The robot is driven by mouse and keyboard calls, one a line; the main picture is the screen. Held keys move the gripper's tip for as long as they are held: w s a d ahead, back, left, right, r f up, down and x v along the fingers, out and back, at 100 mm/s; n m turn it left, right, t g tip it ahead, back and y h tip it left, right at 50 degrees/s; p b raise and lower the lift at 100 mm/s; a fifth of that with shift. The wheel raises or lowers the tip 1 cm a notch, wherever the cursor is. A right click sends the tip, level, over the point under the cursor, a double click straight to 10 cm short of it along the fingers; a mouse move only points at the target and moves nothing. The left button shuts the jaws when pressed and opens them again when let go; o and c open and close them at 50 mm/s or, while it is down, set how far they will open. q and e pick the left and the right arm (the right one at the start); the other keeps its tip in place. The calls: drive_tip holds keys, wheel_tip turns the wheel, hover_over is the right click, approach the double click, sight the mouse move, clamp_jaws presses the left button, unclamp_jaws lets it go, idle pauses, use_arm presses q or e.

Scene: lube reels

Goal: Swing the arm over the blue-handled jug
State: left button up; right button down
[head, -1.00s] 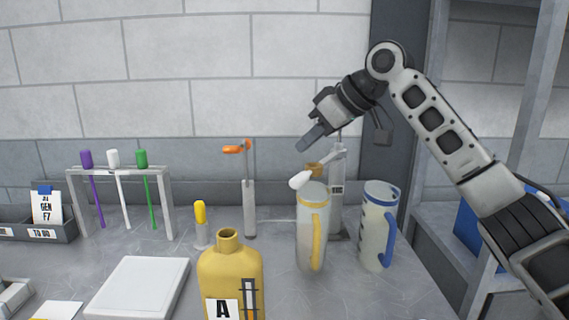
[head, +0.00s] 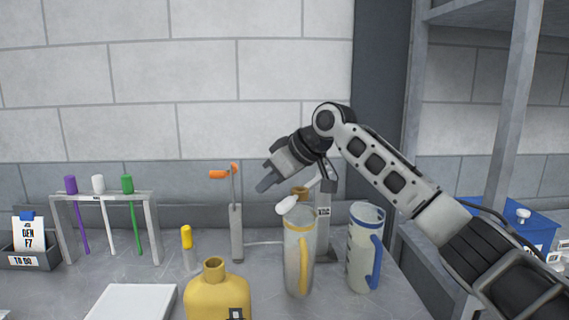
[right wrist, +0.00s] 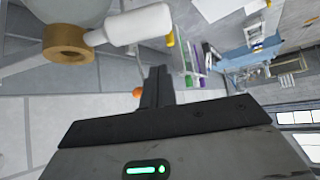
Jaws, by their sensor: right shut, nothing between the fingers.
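The blue-handled jug (head: 353,255) stands upright at the right of the bench, a clear body with a blue rim and handle. Left of it stands a yellow-handled jug (head: 291,262). Behind the jugs is a grey post (head: 323,240) with a swing arm whose white tip (head: 286,206) hangs over the yellow-handled jug's mouth. The white tip also shows in the right wrist view (right wrist: 143,24), beside a brown ring (right wrist: 68,42). My right gripper (head: 266,183) is shut and empty, up and left of the white tip, with a gap in the picture. My left gripper is out of view.
A yellow bottle (head: 215,298) stands in front. Another post with an orange-tipped arm (head: 236,230) stands left of the jugs. A rack (head: 152,220) with purple, white and green sticks is further left. Metal shelving (head: 505,130) rises at the right.

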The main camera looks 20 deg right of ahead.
drive_tip(key=shift+s+d+f, duration=0.9)
drive_tip(key=shift+s+d, duration=0.15)
drive_tip(key=shift+s, duration=0.15)
drive_tip(key=shift+s, duration=0.1)
